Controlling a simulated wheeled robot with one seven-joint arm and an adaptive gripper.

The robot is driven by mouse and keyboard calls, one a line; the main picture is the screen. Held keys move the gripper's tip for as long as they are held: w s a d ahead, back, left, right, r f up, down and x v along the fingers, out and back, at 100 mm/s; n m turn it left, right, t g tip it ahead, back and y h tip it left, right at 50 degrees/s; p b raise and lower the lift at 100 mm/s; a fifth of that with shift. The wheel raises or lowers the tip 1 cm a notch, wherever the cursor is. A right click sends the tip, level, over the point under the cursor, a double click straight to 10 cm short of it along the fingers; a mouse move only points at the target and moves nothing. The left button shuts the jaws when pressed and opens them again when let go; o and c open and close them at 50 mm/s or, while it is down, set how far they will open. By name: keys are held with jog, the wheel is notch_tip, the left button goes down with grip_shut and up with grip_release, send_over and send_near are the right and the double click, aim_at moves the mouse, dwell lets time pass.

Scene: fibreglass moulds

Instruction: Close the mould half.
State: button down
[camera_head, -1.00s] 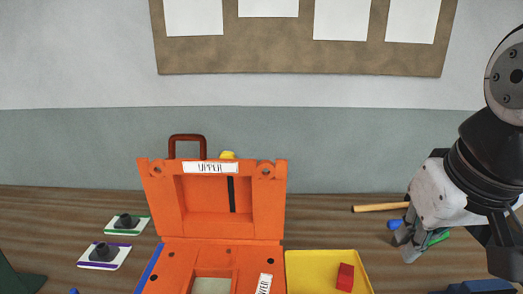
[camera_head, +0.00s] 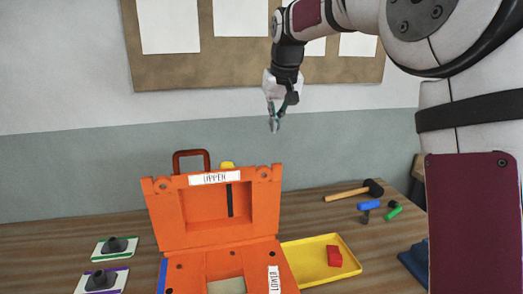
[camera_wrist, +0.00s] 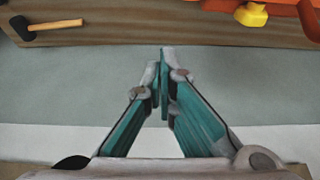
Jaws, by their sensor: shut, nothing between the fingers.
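The orange mould stands open on the wooden table in the head view. Its upper half (camera_head: 209,236), labelled "UPPER", stands nearly upright at the back. Its lower half (camera_head: 253,262), labelled "LOWER", lies flat in front and is cut off by the bottom edge. A dark red handle (camera_head: 191,154) shows behind the upper half. My gripper (camera_head: 274,128) is raised in front of the wall, above and right of the upper half, apart from it. In the wrist view my gripper (camera_wrist: 164,62) is shut with nothing between its fingertips.
A yellow tray (camera_head: 345,270) with a red block (camera_head: 334,256) lies right of the mould. Farther right are a hammer (camera_head: 345,193), a blue item (camera_head: 369,206) and a green item (camera_head: 394,212). Two pads with dark knobs (camera_head: 115,245) (camera_head: 101,280) lie left. A yellow part (camera_wrist: 251,14) shows behind the mould.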

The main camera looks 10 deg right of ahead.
notch_tip(320, 180, down, 10)
jog(key=p, duration=0.3)
jog(key=shift+r, duration=0.25)
jog(key=shift+s, duration=0.2)
dwell(0.3)
